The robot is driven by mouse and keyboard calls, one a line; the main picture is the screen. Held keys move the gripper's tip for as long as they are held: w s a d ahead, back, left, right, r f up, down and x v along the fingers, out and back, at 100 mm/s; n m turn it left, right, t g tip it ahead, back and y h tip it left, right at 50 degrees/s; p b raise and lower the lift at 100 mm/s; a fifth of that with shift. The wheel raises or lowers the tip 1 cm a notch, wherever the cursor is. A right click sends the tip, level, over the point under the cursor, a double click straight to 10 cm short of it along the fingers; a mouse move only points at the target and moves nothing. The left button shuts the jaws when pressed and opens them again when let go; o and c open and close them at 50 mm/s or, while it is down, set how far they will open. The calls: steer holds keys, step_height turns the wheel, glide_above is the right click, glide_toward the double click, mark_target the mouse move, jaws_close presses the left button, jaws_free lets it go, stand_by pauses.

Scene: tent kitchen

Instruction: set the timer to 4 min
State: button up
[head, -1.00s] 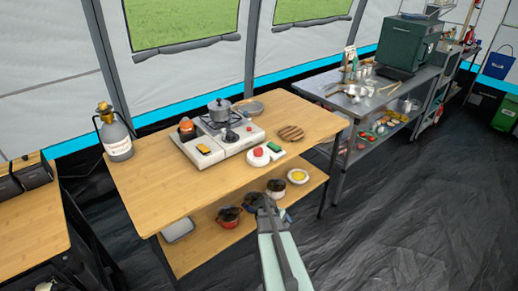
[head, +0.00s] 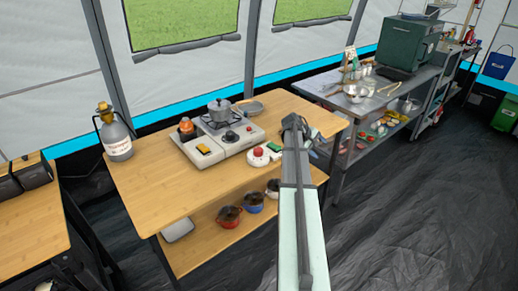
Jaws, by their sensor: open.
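A small white round item with a red top (head: 258,154) stands on the wooden table, right of the camp stove. It may be the timer, but it is too small to be sure, and no dial marks can be read. A small green block (head: 273,147) lies right beside it. My gripper (head: 293,122) is dark and small at the far end of my arm, appearing over the table's right part, just right of the green block. It is open, and I see nothing held in it. My arm hides the table behind it.
The camp stove (head: 228,143) carries a grey pot (head: 219,110) and a yellow-topped item (head: 204,149). An orange-and-black item (head: 186,129) stands at its left. A gas bottle (head: 116,141) stands at the table's back left. The table's front left is bare. Several pots sit on the lower shelf.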

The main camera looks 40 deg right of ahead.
steer(key=w+a+r+m+t+y, duration=0.2)
steer(key=w+a+r+y, duration=0.2)
steer(key=w+a+r, duration=0.6)
steer(key=t+y, duration=0.1)
steer(key=y, duration=0.3)
glide_toward(259, 150)
step_height(259, 150, down, 9)
steer(key=shift+f, duration=0.1)
steer(key=c, duration=1.1)
steer(key=shift+o, duration=0.2)
steer(key=shift+m, duration=0.3)
